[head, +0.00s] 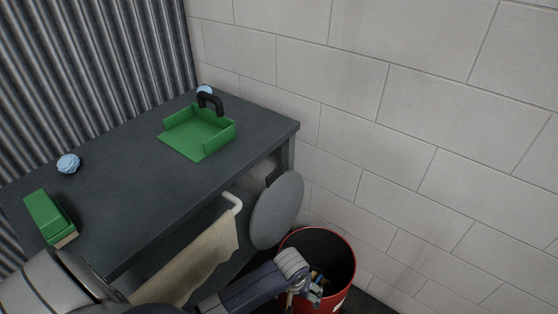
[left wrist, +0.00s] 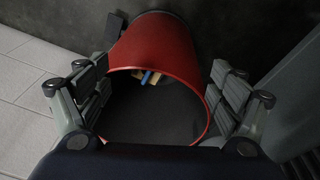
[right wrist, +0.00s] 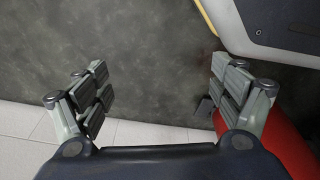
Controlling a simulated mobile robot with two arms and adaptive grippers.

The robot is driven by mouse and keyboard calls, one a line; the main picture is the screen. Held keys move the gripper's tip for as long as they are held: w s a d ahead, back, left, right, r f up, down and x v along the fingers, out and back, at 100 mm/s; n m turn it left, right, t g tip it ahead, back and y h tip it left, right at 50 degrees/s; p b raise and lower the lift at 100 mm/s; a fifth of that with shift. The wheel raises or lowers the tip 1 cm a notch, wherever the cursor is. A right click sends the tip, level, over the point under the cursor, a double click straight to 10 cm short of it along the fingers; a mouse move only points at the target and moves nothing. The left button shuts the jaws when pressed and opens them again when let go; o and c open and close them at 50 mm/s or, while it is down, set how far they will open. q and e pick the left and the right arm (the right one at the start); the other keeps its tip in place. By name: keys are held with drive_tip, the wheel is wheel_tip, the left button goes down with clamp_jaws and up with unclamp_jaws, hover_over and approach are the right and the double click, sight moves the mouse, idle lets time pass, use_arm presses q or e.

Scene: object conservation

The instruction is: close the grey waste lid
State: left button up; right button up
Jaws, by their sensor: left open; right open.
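The round grey waste lid (head: 277,210) stands open and upright in the head view, beside the end of the table. It leans behind the rim of a red waste bin (head: 348,288), whose mouth is uncovered. My left gripper (head: 308,288) is at the bin's mouth, below and right of the lid and apart from it. In the left wrist view the red bin (left wrist: 165,45) shows between the open, empty fingers. My right gripper (right wrist: 160,90) is open and empty; part of the bin (right wrist: 290,140) shows to its right. The right gripper is hidden in the head view.
A dark table (head: 140,200) holds a green dustpan (head: 200,135), a green brush (head: 48,215) and crumpled blue pieces (head: 68,163). A beige cloth (head: 190,265) hangs at a white rail on its front. A block wall (head: 430,120) stands close behind the bin. Small litter (left wrist: 150,77) lies inside the bin.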

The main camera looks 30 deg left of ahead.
use_arm(q)
drive_tip(key=w+a+r+n+y+p, duration=0.1)
drive_tip(key=w+a+r+n+p, duration=0.15)
drive_tip(key=w+r, duration=0.5)
drive_tip(key=n+g+y+p, duration=0.2)
drive_tip(key=n+y+p, duration=0.2)
drive_tip(key=n+p, duration=0.5)
approach(275, 173)
drive_tip(key=n+b, duration=0.2)
drive_tip(key=b, duration=0.1)
drive_tip(key=x, duration=1.1)
drive_tip(key=shift+w, duration=0.2)
use_arm(e)
drive_tip(key=s+d+f, duration=0.1)
drive_tip(key=s, duration=0.6)
drive_tip(key=s+d+f+g, duration=0.1)
drive_tip(key=s+f, duration=0.1)
drive_tip(key=s, duration=0.6)
drive_tip(key=shift+s+d, duration=0.2)
drive_tip(key=shift+d, duration=0.2)
drive_tip(key=shift+f, duration=0.1)
use_arm(q)
drive_tip(key=shift+s+r, duration=0.1)
drive_tip(key=shift+s, duration=0.05)
drive_tip(key=c, duration=1.5)
use_arm(e)
drive_tip(key=shift+s, duration=0.1)
